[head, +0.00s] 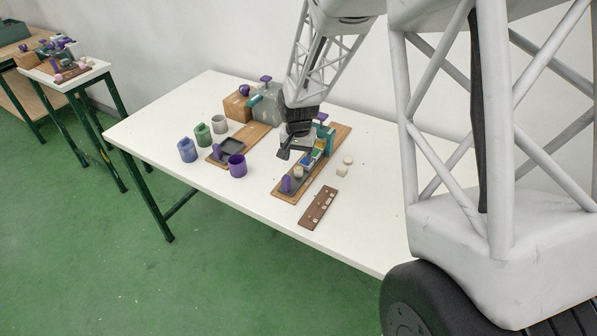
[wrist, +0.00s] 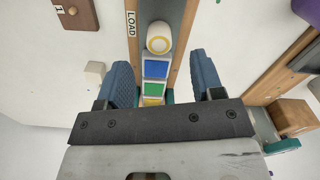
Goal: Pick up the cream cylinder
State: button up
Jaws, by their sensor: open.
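A cream cylinder (head: 298,172) stands in the dark channel of the right wooden board (head: 280,194). My gripper (head: 301,150) is open above the channel. In the wrist view its two blue fingers (wrist: 161,70) straddle the tile row, with the cylinder just beyond the fingertips and centred between them. Nothing is held. A second small round cream piece (head: 348,160) lies on the table to the right.
A purple upright piece (head: 286,184) stands at the channel's near end. Purple, blue, green and grey cups stand left; the table's front left is clear.

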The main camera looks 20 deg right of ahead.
aim_at(298, 168)
jog(key=shift+f, duration=0.2)
jog(key=shift+f, duration=2.65)
jog(key=c, duration=1)
jog(key=shift+r, duration=0.15)
